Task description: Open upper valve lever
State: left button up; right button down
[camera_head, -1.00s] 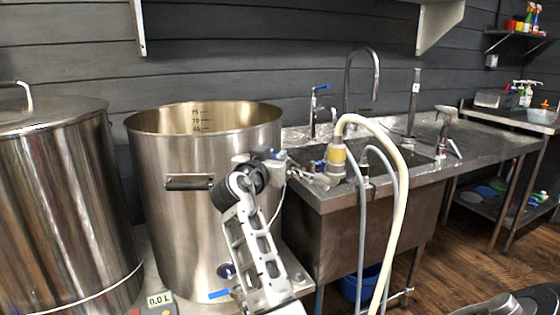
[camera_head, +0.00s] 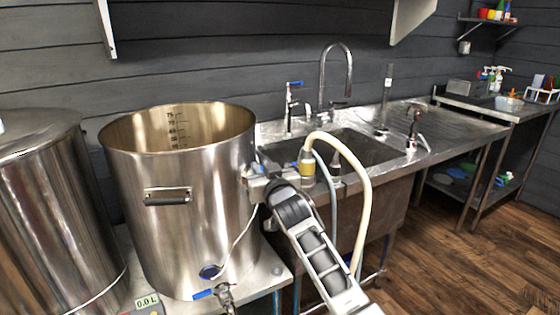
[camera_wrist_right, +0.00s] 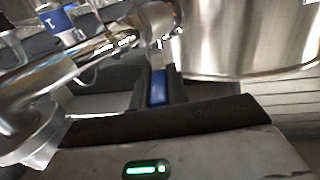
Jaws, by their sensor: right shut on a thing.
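A blue valve lever (camera_wrist_right: 157,88) shows in the right wrist view, between the dark fingers of my right gripper (camera_wrist_right: 159,78), which is shut on it. Metal valve and pipe parts lie just beyond it, beside the steel kettle (camera_wrist_right: 245,40). In the head view my right gripper (camera_head: 258,172) is at the right side of the open steel kettle (camera_head: 185,235), near the rim; my wrist and arm hide most of the lever there. My left gripper is not in view.
A lower valve with a blue lever (camera_head: 203,294) is at the kettle's base. A cream hose (camera_head: 366,200) with a yellow fitting (camera_head: 307,163) arches right of my arm, in front of the sink (camera_head: 365,148). A lidded steel vessel (camera_head: 50,225) stands left. Wooden floor (camera_head: 450,265) is clear at lower right.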

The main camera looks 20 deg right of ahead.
dwell(0.4)
jog(key=c, duration=1.4)
grip_release()
jog(key=shift+o, duration=0.2)
jog(key=shift+s, duration=0.1)
jog(key=s, duration=1.5)
jog(key=shift+s+a+b, duration=0.4)
jog(key=shift+a+b, duration=0.05)
jog(key=shift+c, duration=0.4)
